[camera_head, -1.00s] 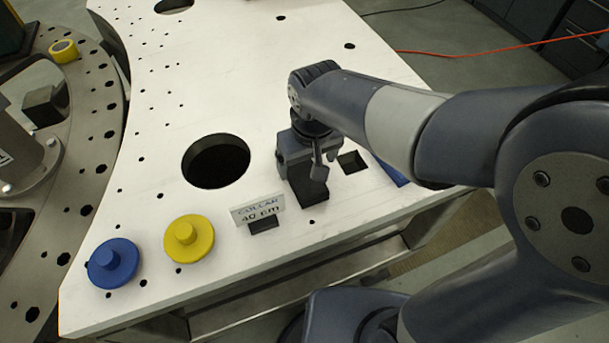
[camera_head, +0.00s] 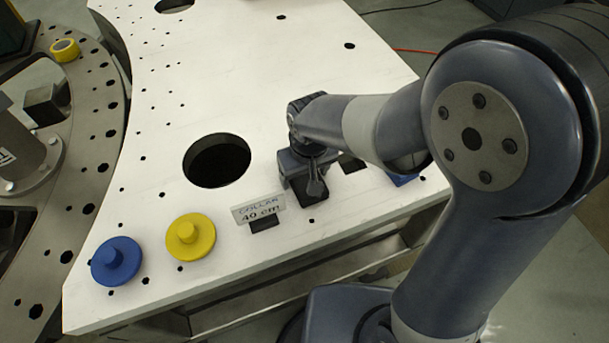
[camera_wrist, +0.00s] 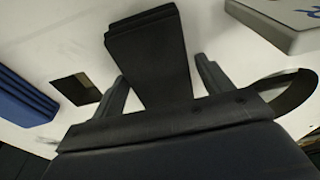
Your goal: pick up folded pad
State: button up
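A black folded pad with layered edges stands under my gripper (camera_head: 312,180) in the head view, mostly hidden by it. In the wrist view the black pad (camera_wrist: 150,50) lies between the two fingers of my gripper (camera_wrist: 163,86). A narrow gap shows on each side of it, so the fingers look open around the pad and not closed on it. A second layered pad, blue (camera_wrist: 24,98), lies to the left in the wrist view. In the head view the blue pad (camera_head: 403,180) is partly hidden behind my arm.
A "COLLAR 40 cm" sign (camera_head: 257,208) stands left of my gripper on the white plate (camera_head: 240,90). A yellow knobbed disc (camera_head: 190,237) and a blue one (camera_head: 117,262) lie farther left. A large round hole (camera_head: 217,160) and square holes open in the plate.

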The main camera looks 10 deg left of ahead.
jog(key=c, duration=0.8)
jog(key=shift+o, duration=0.2)
notch_tip(320, 180, up, 10)
jog(key=shift+b, duration=0.35)
jog(key=o, duration=0.5)
jog(key=shift+c, duration=0.2)
jog(key=c, duration=0.4)
